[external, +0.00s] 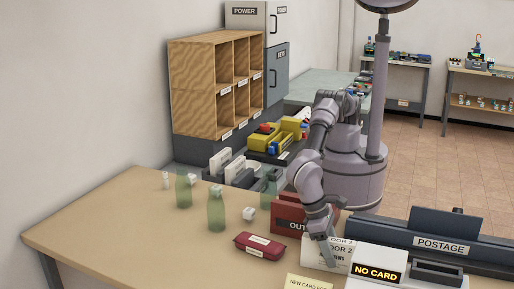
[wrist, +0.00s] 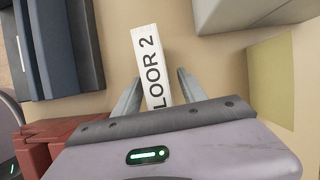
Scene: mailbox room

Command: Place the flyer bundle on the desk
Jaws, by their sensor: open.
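A white block lettered "FLOOR 2" (external: 340,258) stands on the tan desk (external: 120,215) near its front right. In the wrist view the white block (wrist: 151,62) reaches in between my two fingers. My gripper (external: 329,252) points down at it in the external view and hides part of it. In the wrist view my gripper (wrist: 155,85) is open, with the fingers either side of the block and a gap visible on the left. A red packet with pale labels (external: 259,245) lies flat on the desk to the left. I cannot tell which is the flyer bundle.
A red box lettered "OUT" (external: 290,216) stands just behind the block. A card machine (external: 377,268) and a dark postage unit (external: 425,238) crowd the right. Green bottles (external: 216,212) and a small white piece (external: 248,213) stand further left. The desk's left part is clear.

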